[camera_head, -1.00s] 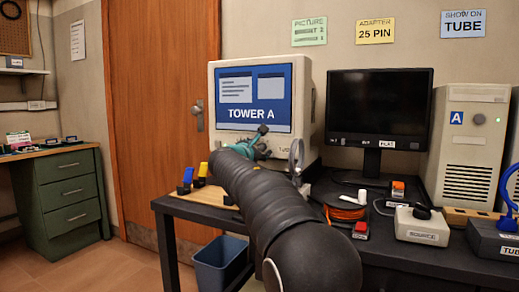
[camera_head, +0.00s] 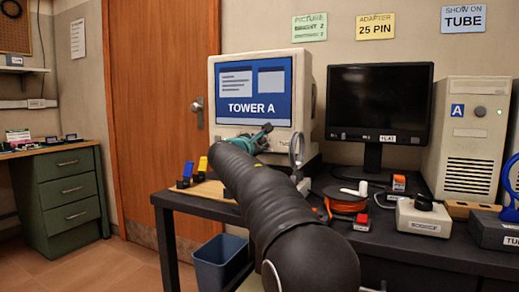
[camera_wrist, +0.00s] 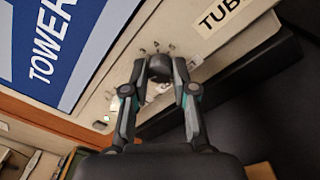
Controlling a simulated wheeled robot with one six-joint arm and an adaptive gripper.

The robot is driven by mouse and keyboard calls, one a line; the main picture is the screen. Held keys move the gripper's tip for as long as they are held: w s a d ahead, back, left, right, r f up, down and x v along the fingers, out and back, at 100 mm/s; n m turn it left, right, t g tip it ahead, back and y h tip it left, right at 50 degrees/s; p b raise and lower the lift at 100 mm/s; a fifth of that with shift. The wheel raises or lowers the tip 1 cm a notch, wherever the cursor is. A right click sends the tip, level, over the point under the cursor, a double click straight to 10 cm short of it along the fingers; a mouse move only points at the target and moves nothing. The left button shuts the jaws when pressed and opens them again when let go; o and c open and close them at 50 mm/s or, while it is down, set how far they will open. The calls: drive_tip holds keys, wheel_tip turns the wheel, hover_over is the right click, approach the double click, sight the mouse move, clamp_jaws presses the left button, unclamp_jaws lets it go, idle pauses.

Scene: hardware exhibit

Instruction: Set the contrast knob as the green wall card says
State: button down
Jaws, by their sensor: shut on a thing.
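The green wall card (camera_head: 309,27) is headed PICTURE; its smaller lines are too blurred to read surely. The beige tube monitor (camera_head: 305,100) shows TOWER A on a blue screen. In the wrist view, a dark round knob (camera_wrist: 159,68) sits on the monitor's lower front, with small marks around it. My gripper (camera_wrist: 160,72) is shut on this knob, one finger on each side. I cannot tell from its markings whether it is the contrast knob, nor read its setting. In the head view my gripper (camera_head: 255,141) is at the monitor's lower front, partly hidden by my arm.
A black flat monitor (camera_head: 380,103) stands right of the tube monitor, beside a beige tower (camera_head: 466,140). An orange cable reel (camera_head: 345,205) and a box marked SOURCE (camera_head: 423,219) are on the dark desk (camera_head: 400,250). A blue bin (camera_head: 220,263) stands below.

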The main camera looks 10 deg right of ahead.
drive_tip(key=m+b, duration=0.2)
drive_tip(key=m, duration=0.1)
drive_tip(key=shift+f+b, duration=0.2)
drive_tip(key=shift+b, duration=0.1)
drive_tip(key=shift+r+m+b, duration=0.15)
drive_tip(key=shift+m+b, duration=0.6)
drive_tip(key=shift+m, duration=0.45)
drive_tip(key=c, duration=0.9)
unclamp_jaws()
drive_tip(key=v, duration=1.2)
